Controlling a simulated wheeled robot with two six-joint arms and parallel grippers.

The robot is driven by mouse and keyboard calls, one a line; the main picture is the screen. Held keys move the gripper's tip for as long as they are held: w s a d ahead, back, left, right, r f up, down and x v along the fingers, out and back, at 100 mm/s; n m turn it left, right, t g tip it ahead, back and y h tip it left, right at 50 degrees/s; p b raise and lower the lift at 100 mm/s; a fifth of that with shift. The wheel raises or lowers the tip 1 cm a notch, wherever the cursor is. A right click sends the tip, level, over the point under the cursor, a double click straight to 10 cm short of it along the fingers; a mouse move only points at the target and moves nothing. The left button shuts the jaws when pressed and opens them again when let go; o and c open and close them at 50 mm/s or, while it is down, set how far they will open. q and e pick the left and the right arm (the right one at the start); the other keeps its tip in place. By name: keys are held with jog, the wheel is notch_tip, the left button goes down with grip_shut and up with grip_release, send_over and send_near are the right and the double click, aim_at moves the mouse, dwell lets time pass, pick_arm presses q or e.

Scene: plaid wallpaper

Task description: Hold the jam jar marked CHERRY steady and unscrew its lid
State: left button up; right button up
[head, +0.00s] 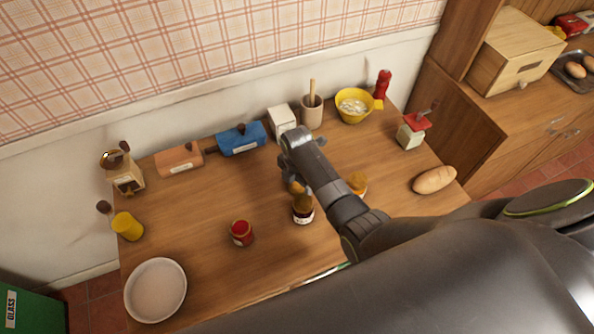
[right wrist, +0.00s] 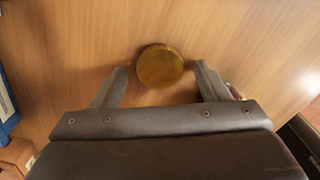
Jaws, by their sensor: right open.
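My right gripper (head: 300,160) hangs over the middle of the table, and its arm comes in from the right. In the right wrist view, the open gripper (right wrist: 162,74) has a round gold lid (right wrist: 160,66) between its fingertips, with a gap on both sides. In the head view, a dark jar (head: 303,213) with a pale label stands just in front of the gripper. A gold-topped jar (head: 358,184) shows partly behind my arm, and a red-lidded jar (head: 241,233) stands to the left. I cannot read CHERRY on any label. My left gripper is out of view.
A bread loaf (head: 434,180) lies right. The front middle is fairly clear.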

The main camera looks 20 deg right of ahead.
aim_at(297, 187)
notch_tip(297, 187, up, 11)
jog(key=shift+r, duration=0.2)
